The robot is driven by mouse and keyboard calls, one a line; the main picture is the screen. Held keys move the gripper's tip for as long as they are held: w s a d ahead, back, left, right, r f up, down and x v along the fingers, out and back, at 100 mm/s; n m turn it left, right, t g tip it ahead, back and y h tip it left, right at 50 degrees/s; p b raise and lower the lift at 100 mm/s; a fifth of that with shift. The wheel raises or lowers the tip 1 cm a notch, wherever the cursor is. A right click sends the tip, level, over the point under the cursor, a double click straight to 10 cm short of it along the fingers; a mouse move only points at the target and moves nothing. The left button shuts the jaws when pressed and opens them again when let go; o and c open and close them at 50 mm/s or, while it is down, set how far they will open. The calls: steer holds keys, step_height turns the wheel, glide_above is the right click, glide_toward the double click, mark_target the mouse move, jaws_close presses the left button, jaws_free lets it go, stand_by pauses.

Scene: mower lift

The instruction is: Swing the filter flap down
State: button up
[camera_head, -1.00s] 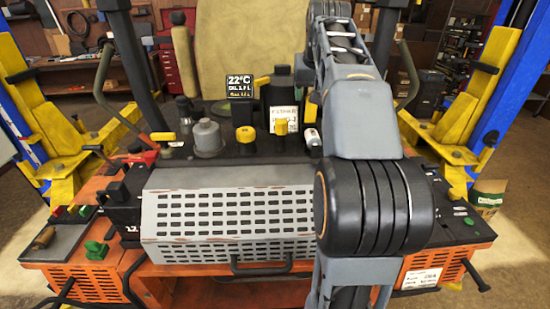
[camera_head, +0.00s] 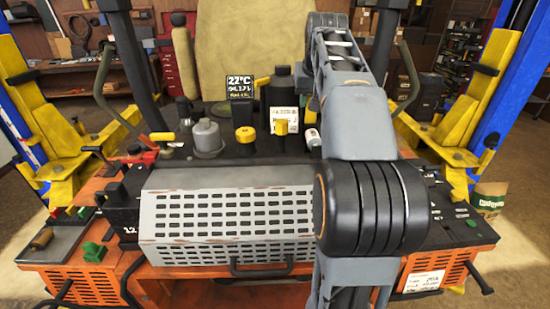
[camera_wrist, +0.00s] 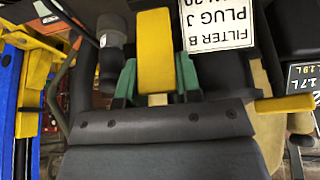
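Beyond the strip a yellow bar (camera_wrist: 155,55) stands between two green pieces. An upside-down white label (camera_wrist: 218,22) reading "FILTER B PLUG J" is beside it. In the head view the label (camera_head: 284,120) is below a dark upright part (camera_head: 281,88). My arm hides what is right of it.
A slotted grey cover (camera_head: 230,215) lies in front. Yellow caps (camera_head: 245,134), a grey canister (camera_head: 207,138) and a black sign (camera_head: 240,87) stand on the deck. Blue and yellow lift posts (camera_head: 500,60) flank the machine.

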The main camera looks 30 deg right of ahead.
steer(key=shift+c, duration=0.5)
steer(key=shift+s, duration=0.15)
